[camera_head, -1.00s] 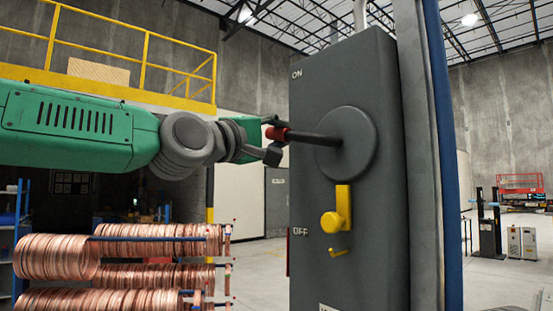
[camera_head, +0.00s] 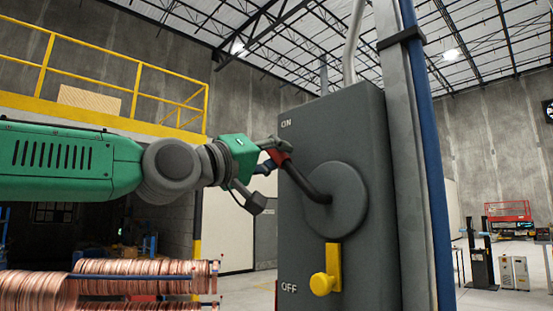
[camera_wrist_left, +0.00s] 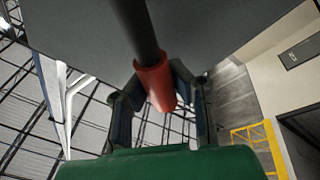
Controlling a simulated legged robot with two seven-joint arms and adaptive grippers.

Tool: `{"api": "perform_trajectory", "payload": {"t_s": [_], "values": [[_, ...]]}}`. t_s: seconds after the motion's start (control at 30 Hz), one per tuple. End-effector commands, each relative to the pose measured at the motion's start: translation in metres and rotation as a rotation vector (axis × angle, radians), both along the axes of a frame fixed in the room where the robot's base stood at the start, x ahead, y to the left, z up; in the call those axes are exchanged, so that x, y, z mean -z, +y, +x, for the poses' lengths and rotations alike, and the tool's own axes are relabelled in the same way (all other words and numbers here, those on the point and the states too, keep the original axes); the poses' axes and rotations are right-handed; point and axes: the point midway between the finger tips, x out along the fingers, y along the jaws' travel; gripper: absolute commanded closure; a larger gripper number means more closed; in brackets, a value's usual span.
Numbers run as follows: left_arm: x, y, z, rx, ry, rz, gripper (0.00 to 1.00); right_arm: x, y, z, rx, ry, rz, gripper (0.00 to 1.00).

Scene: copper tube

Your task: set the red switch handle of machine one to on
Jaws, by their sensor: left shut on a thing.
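The grey switch box of machine one (camera_head: 345,120) has ON at its upper left and OFF lower down. Its switch handle is a dark bent rod (camera_head: 304,184) with a red end (camera_head: 280,158), coming from a round grey hub (camera_head: 345,205). The handle tilts up and left, toward the ON mark. My left gripper (camera_head: 272,160) is shut on the red end. The left wrist view shows the red grip (camera_wrist_left: 155,88) between the two fingers of my left gripper (camera_wrist_left: 157,75). My right gripper is not in view.
A yellow latch (camera_head: 330,275) sits below the hub on the box. A blue pipe and grey post (camera_head: 425,150) stand right behind the box. Copper coils (camera_head: 130,280) lie at lower left. Open floor (camera_head: 500,297) lies at right.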

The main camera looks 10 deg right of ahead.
Motion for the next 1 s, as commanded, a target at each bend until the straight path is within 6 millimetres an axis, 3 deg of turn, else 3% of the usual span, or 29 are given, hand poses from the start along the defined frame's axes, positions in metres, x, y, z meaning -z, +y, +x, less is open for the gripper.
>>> {"api": "perform_trajectory", "payload": {"t_s": [0.33, 0.37, 0.43, 0.8, 1.0], "values": [[0.003, -0.003, -0.002, 0.006, 0.002, 0.008, 1.0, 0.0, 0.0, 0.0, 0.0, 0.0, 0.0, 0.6], [0.003, -0.004, -0.002, 0.006, 0.002, 0.009, 0.82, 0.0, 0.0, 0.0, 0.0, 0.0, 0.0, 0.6], [0.004, -0.003, -0.002, 0.006, 0.002, 0.009, 0.57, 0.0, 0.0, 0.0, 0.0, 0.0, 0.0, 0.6], [0.003, 0.001, 0.0, 0.003, 0.003, 0.005, 0.57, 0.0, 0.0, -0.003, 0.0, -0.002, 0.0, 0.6], [0.009, 0.022, -0.016, 0.002, 0.002, 0.003, 0.57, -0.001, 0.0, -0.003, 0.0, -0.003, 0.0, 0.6]]}}
